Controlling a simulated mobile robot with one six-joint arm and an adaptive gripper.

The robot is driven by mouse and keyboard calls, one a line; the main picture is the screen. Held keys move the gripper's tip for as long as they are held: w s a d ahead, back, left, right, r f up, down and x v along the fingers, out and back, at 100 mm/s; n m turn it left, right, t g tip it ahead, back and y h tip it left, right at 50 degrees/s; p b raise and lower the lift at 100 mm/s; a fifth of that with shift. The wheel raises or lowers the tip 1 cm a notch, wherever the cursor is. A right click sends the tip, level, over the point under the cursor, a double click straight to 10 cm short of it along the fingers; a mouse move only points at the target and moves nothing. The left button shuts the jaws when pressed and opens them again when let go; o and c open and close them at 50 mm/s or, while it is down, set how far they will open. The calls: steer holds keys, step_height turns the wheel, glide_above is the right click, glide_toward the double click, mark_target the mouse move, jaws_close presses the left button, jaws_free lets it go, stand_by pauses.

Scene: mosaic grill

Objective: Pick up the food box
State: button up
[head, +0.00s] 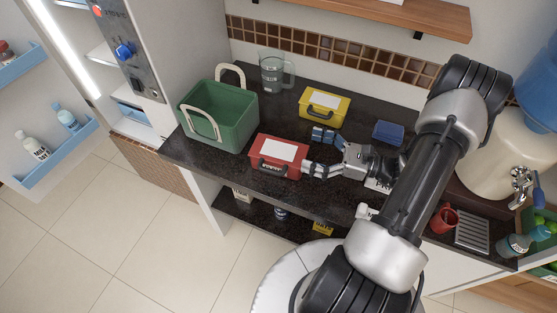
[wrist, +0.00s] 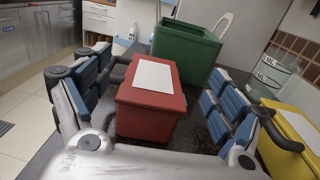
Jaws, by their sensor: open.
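A red food box (head: 276,157) with a white label on its lid and a dark handle on its front stands on the dark counter. In the wrist view the red box (wrist: 146,122) lies between my fingers, with space to the right-hand fingers. My gripper (head: 317,152) is open at the right end of the red box in the head view; its fingers also show in the wrist view (wrist: 152,90). A similar yellow box (head: 324,106) stands behind, and its edge shows at the right of the wrist view (wrist: 296,130).
A green basket (head: 226,122) with pale handles stands left of the red box. A clear measuring jug (head: 274,72) is at the back. A small blue box (head: 388,132) lies right of my gripper. A red mug (head: 444,219) stands near the counter's right end.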

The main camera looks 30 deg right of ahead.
mark_target(287, 152)
step_height(287, 152, down, 4)
steer(key=shift+r+b, duration=0.1)
steer(key=shift+b, duration=0.3)
steer(key=shift+w+a+f, duration=0.15)
steer(key=shift+f, duration=0.2)
steer(key=shift+w+a+r, duration=0.1)
steer(key=shift+w+a, duration=0.3)
steer(key=b+x, duration=0.1)
steer(key=x, duration=0.5)
steer(key=shift+c, duration=0.3)
steer(key=c, duration=1.3)
steer(key=shift+c, duration=0.6)
steer(key=shift+r, duration=0.15)
